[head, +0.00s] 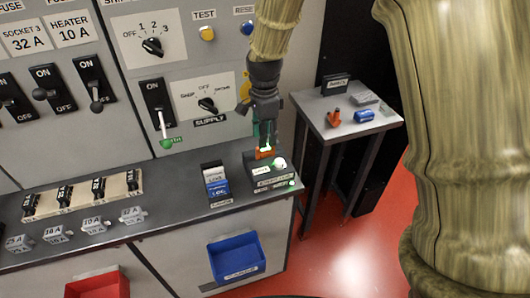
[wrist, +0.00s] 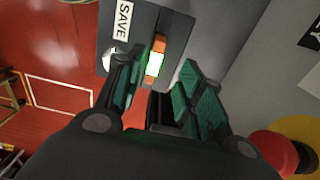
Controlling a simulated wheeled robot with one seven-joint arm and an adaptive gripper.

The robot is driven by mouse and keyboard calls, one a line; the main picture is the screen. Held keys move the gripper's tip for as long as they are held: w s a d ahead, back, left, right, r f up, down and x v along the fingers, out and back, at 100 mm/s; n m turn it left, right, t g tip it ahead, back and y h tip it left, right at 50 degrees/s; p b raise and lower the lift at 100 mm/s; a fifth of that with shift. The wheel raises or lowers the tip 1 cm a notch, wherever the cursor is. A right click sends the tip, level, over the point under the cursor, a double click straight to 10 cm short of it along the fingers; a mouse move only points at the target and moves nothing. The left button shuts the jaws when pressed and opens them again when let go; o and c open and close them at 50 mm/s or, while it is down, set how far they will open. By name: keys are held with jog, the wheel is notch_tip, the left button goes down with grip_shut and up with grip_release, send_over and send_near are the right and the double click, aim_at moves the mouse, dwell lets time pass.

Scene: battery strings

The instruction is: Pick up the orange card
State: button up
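The orange card (head: 264,154) stands in a dark box (head: 257,171) at the right end of the grey counter. In the wrist view the card (wrist: 160,43) shows an orange edge and a bright white-green face, beside a white SAVE label. My gripper (head: 265,137) is right above the card, pointing down. In the wrist view my gripper (wrist: 163,74) has its green-padded fingers apart, with the card just beyond and between the tips. The left finger is close to the card and a gap shows on the right. I cannot tell whether it touches.
A holder with white and blue cards (head: 215,184) stands left of the box. A blue bin (head: 237,258) hangs below the counter. A side table (head: 345,112) at right holds small items. A round white button (head: 280,163) is close to the card.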

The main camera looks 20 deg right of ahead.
aim_at(265, 154)
jog(key=shift+s+f, duration=0.2)
jog(key=shift+s, duration=0.05)
jog(key=shift+s+f+p, duration=0.15)
jog(key=shift+f+p, duration=0.85)
jog(key=shift+f, duration=1.4)
grip_shut()
